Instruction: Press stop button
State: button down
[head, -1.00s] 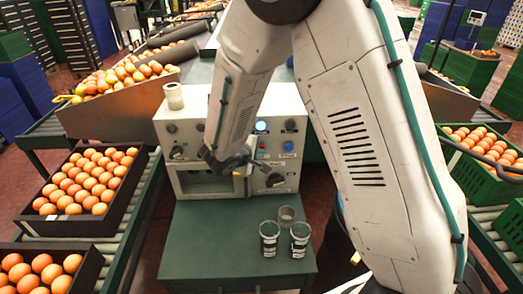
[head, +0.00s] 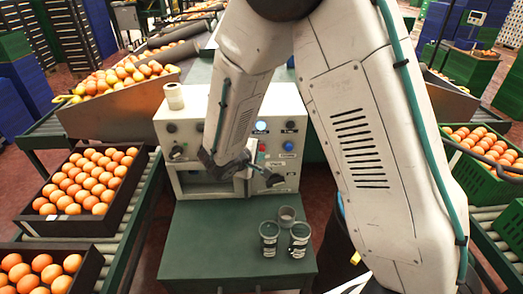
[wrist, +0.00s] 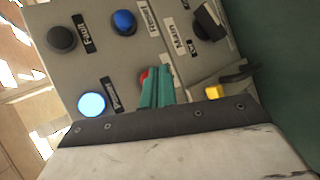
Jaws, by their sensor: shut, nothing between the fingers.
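The control panel (head: 285,104) is a pale box with several buttons and knobs. In the wrist view, a red button (wrist: 144,75) shows only in part; the teal fingers of my gripper (wrist: 158,76) cover most of it. My gripper (head: 258,163) is shut and empty, in front of the panel's lower right part. I cannot tell whether the fingers touch the red button, and its label is hidden. Around it are a lit white button (wrist: 92,104), a black button (wrist: 62,39), a blue button (wrist: 123,22) and a black rotary switch (wrist: 209,22).
A yellow part (wrist: 214,91) sits right of the fingers. The panel stands on a green table (head: 205,245) with several cups (head: 269,238) in front.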

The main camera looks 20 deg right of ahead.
jog(key=s, duration=0.1)
jog(key=s+a, duration=0.1)
jog(key=s, duration=0.2)
jog(key=shift+s+a, duration=0.25)
jog(key=shift+s, duration=0.15)
dwell(0.9)
